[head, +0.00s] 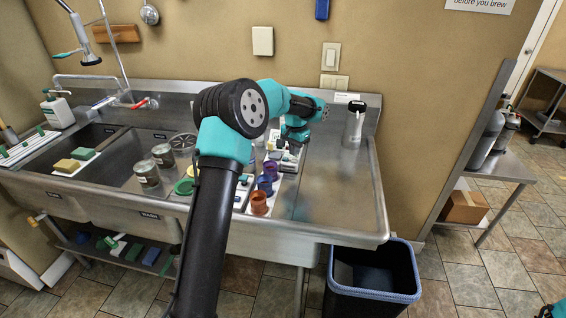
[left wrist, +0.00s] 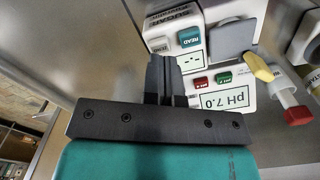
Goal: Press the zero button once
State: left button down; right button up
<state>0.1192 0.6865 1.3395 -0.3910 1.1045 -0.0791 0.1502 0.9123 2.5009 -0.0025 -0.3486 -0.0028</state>
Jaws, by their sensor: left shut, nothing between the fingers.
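In the left wrist view a white instrument (left wrist: 214,14) marked SUGAR carries a pale button (left wrist: 158,45) whose small upside-down lettering looks like ZERO. A teal READ button (left wrist: 190,38) sits just right of it. My left gripper (left wrist: 163,62) is shut and empty, its fingertips close below the pale button in the picture. I cannot tell whether they touch anything. In the head view the left gripper (head: 291,146) points down over the instruments on the counter, and the arm partly hides them.
Purple and orange cups (head: 259,203) stand in front of the instruments.

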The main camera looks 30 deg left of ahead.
pick_arm(q)
jog(key=shift+f, duration=1.4)
dwell(0.4)
jog(key=shift+r, duration=3.05)
